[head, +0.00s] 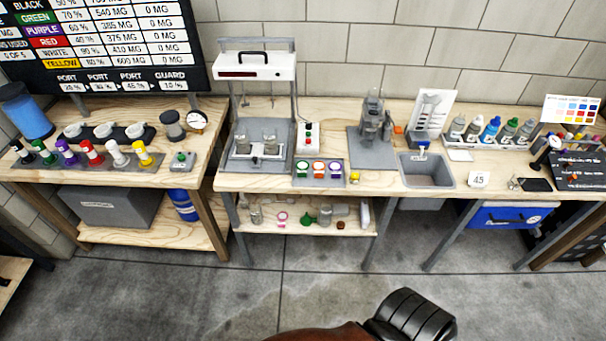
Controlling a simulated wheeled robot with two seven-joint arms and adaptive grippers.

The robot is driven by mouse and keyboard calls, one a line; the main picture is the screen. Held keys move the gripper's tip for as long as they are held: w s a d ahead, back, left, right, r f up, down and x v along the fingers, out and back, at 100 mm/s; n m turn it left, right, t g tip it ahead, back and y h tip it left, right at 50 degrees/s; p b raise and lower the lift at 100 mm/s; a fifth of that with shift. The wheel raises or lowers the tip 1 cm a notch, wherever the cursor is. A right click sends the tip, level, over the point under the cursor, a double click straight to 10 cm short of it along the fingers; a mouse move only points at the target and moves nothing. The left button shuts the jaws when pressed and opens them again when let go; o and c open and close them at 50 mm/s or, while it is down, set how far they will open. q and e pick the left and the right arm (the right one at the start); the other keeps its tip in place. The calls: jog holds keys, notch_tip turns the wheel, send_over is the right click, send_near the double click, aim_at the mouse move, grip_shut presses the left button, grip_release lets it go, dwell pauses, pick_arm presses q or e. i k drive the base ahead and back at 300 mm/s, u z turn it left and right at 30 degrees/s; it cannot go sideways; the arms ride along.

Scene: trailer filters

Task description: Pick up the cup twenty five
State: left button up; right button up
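I cannot make out a cup marked twenty five. Two small clear vessels (270,145) stand side by side on the grey base of the white-topped machine in the middle of the bench; no number is readable on them. Several white round cup-like pieces (104,130) sit in a dark holder on the left bench. Neither of my grippers is in view.
The machine (255,67) has a tall frame. Right of it are a tray of coloured rings (319,173), a grey stand (373,130), a sink (427,171) and several bottles (491,130). Small items lie on the lower shelf (345,228). The concrete floor (180,300) before the benches is mostly clear.

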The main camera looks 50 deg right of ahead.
aim_at(355, 173)
jog(key=u, duration=0.15)
jog(key=i, duration=2.65)
jog(key=z, duration=3.2)
jog(key=i, duration=0.45)
jog(key=u, duration=0.05)
